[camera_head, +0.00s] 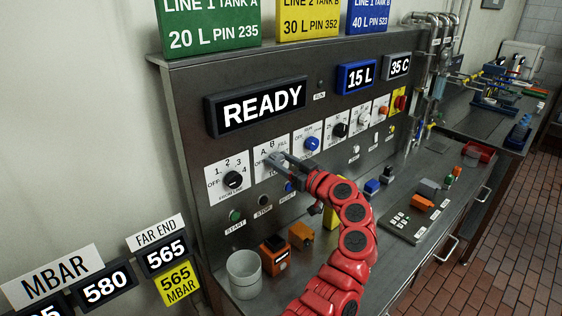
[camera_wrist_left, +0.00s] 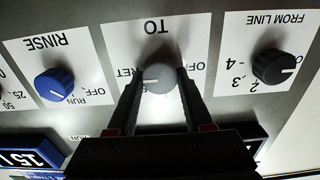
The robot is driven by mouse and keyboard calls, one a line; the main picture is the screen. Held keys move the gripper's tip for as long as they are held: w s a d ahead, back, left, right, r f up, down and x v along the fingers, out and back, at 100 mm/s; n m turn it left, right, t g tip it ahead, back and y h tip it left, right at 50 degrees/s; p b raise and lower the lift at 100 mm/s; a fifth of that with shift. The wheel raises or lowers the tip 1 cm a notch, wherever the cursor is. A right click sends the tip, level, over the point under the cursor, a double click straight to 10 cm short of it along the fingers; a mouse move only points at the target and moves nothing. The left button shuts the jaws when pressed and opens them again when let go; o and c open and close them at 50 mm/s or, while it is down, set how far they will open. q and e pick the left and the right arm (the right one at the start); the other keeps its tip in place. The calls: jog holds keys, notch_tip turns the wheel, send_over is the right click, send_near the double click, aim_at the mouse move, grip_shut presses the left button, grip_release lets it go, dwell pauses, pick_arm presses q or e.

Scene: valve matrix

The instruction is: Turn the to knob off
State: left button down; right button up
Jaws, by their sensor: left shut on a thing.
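The TO knob is a grey round knob (camera_wrist_left: 158,78) on a white label plate, upside down in the wrist view. Its pale pointer mark appears to lie toward the left there, on the side of the RET lettering. My left gripper (camera_head: 274,161) reaches the panel at this plate in the head view and hides the knob there. In the wrist view its two dark fingers are on either side of the knob, shut on it. The fingers cover part of the plate's lettering. My right gripper is not in view.
A black FROM LINE knob (camera_head: 233,179) and a blue RINSE knob (camera_head: 312,143) flank it. The READY display (camera_head: 258,106) is above. Push buttons sit below. A white cup (camera_head: 243,272) and orange boxes (camera_head: 301,235) stand on the counter under the panel.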

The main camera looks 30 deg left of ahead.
pick_arm(q)
jog(key=shift+n, duration=2)
jog(key=n, duration=0.3)
jog(key=shift+s+f+n, duration=0.1)
jog(key=shift+s+n, duration=0.05)
jog(key=shift+n, duration=0.15)
jog(key=n+b, duration=0.2)
jog(key=n, duration=0.2)
jog(key=shift+f+n, duration=0.15)
jog(key=shift+n, duration=0.15)
jog(key=shift+f+n+b, duration=0.2)
jog(key=shift+n+b, duration=3.1)
jog(key=shift+n, duration=2.6)
jog(key=shift+f+n+b, duration=0.15)
jog(key=shift+n+b, duration=3.1)
jog(key=shift+n, duration=2.65)
